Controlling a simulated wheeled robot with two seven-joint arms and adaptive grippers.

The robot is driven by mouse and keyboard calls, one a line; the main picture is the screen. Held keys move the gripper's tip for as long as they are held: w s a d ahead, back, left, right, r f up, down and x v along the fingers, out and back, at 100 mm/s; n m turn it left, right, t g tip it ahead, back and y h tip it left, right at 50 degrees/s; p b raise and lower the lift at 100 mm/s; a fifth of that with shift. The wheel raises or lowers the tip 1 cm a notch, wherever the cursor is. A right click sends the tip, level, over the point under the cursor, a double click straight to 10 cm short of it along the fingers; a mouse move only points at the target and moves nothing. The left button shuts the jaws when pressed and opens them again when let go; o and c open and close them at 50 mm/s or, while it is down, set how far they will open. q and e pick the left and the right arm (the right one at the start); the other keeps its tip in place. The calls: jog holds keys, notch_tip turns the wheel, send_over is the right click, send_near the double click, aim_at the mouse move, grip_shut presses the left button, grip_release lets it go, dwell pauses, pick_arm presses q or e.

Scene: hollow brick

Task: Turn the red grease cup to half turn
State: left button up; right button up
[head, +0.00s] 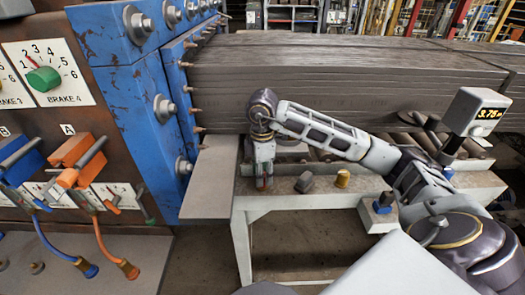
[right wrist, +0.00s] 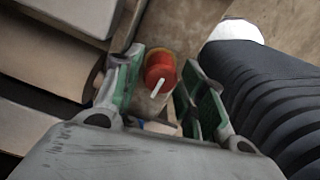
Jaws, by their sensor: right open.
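The red grease cup (right wrist: 160,70) shows in the right wrist view as a red round cap with a white pointer line running down and slightly left. In the head view it is mostly hidden, with a little red (head: 261,184) at my right gripper's tips. My right gripper (right wrist: 161,88) is open and points down, with one green-padded finger on each side of the cup. No contact between fingers and cup is clear. In the head view the right gripper (head: 264,178) stands at the left end of the pale bench (head: 300,200). My left gripper is not in view.
A grey cup (head: 304,182) and a yellow cup (head: 342,178) stand right of my gripper on the bench; a blue one (head: 383,202) sits farther right. Stacked dark slabs (head: 320,85) lie behind. A blue press frame (head: 125,90) and a grey plate (head: 211,178) are at left.

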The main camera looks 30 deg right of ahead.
notch_tip(320, 180, up, 10)
jog(key=shift+r, duration=0.15)
dwell(0.9)
dwell(0.5)
